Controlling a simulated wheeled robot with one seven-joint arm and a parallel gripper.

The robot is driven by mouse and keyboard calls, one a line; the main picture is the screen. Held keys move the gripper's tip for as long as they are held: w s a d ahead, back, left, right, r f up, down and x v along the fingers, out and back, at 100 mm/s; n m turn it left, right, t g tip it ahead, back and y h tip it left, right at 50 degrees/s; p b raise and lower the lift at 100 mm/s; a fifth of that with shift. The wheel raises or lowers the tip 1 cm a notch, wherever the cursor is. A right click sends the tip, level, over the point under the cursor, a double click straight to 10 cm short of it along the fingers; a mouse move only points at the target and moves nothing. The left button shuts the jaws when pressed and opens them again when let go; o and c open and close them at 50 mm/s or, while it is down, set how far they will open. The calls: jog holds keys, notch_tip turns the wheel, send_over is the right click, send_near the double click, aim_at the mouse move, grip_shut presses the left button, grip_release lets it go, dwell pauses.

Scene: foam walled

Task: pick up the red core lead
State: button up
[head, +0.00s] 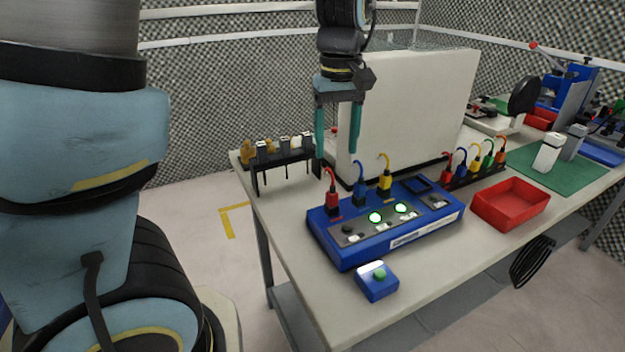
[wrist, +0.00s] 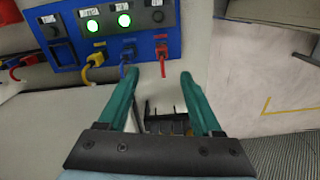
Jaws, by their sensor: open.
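A red lead (head: 332,193) stands plugged into the left end of the blue test box (head: 416,235), with its cable end curving up. In the wrist view this red lead (wrist: 162,55) shows just beyond and between my fingertips. A blue lead (head: 361,182) and a yellow lead (head: 385,178) are plugged in beside it.
A black stand (head: 283,164) with several small parts is at the table's left end. A white panel (head: 410,115) stands behind the box. A red tray (head: 511,204) is to the right, and a small blue button box (head: 377,281) is in front. Two green lamps are lit.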

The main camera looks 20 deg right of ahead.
send_over(332, 191)
jog(key=f, duration=0.5)
jog(key=shift+w+d, duration=0.3)
jog(key=shift+d, duration=0.05)
jog(key=shift+s+a+f+p, duration=0.15)
jog(key=shift+f+p, duration=0.3)
jog(key=shift+f, duration=1)
jog(key=shift+a+f+p, duration=0.1)
jog(key=shift+f+p, duration=0.35)
jog(key=shift+f, duration=0.95)
grip_shut()
